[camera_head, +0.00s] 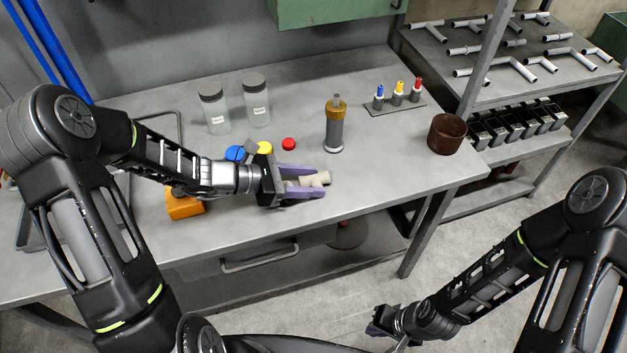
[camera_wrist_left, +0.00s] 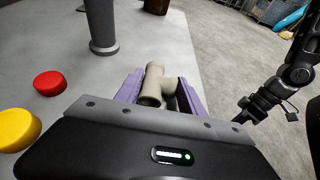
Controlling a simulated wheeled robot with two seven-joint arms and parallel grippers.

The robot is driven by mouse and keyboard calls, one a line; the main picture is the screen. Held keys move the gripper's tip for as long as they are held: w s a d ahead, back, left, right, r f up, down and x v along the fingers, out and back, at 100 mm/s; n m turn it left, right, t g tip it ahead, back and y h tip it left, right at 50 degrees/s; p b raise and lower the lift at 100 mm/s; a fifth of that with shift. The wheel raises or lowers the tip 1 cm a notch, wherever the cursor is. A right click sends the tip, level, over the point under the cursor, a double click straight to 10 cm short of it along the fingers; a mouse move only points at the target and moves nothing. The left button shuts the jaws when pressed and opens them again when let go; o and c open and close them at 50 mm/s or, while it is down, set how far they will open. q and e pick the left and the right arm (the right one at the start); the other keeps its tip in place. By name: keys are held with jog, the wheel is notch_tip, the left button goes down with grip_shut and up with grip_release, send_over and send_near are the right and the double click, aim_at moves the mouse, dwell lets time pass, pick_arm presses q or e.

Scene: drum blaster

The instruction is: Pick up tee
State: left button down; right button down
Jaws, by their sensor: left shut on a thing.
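The tee is a beige pipe fitting (camera_head: 318,180) near the front edge of the workbench. My left gripper (camera_head: 307,182) has its purple fingers on either side of the tee and is shut on it. In the left wrist view the tee (camera_wrist_left: 154,86) sits between the purple fingers, with one round opening facing the camera. The gripper body hides its lower part. I cannot tell whether the tee touches the bench. My right gripper (camera_head: 383,325) is low at the front, away from the bench, and too small and dark to read.
Blue (camera_head: 235,153), yellow (camera_head: 265,148) and red (camera_head: 289,144) buttons lie behind my left gripper. A grey cylinder with a brass collar (camera_head: 334,128), a brown cup (camera_head: 445,134), two jars (camera_head: 257,104) and a small bottle stand (camera_head: 396,106) are further back. A shelf of pipes (camera_head: 500,58) stands right.

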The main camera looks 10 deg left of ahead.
aim_at(308, 181)
pick_arm(q)
notch_tip(308, 181, up, 10)
dwell(0.6)
dwell(0.4)
